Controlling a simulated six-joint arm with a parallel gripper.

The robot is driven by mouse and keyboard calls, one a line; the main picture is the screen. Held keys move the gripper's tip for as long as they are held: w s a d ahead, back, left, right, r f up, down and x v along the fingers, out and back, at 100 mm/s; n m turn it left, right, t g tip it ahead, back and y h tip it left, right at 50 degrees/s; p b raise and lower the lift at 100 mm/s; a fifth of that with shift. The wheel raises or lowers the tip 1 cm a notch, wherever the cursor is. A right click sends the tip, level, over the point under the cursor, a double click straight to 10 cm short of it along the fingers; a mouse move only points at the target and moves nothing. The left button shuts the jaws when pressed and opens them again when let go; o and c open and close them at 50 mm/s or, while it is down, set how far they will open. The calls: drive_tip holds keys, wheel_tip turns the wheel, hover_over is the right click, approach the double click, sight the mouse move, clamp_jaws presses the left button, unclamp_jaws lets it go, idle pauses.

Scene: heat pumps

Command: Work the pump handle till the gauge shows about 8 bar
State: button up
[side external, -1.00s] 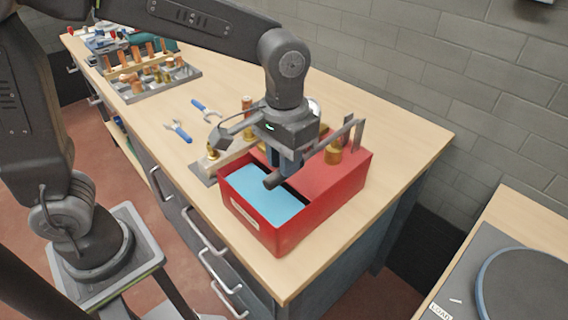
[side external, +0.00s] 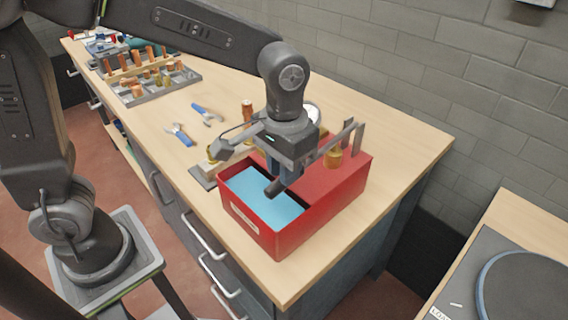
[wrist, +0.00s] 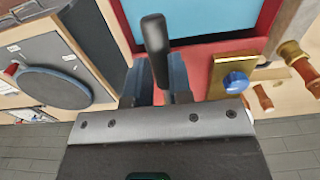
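The hand pump is a red open-topped box (side external: 330,205) with light blue liquid (side external: 262,200) inside, on the near right corner of the bench. Its grey lever (side external: 340,137) runs from an upright at the right end towards the box's middle and ends in a black grip (side external: 273,189). My gripper (side external: 283,178) is shut on this grip, just above the box. In the wrist view the black grip (wrist: 155,50) stands between my two fingers (wrist: 158,88). The round white gauge (side external: 314,112) shows partly behind my gripper; its reading cannot be made out.
Blue-handled tools (side external: 180,135) lie on the bench left of the pump. Beyond them is a grey tray (side external: 158,88) of copper and brass fittings. A grey brick wall stands behind.

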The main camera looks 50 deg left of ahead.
drive_tip(key=shift+f, duration=0.1)
wheel_tip(320, 180, up, 12)
idle(0.8)
idle(0.7)
drive_tip(key=shift+f, duration=2.15)
drive_tip(key=shift+f, duration=4.05)
wheel_tip(320, 180, up, 13)
drive_tip(key=shift+f, duration=0.15)
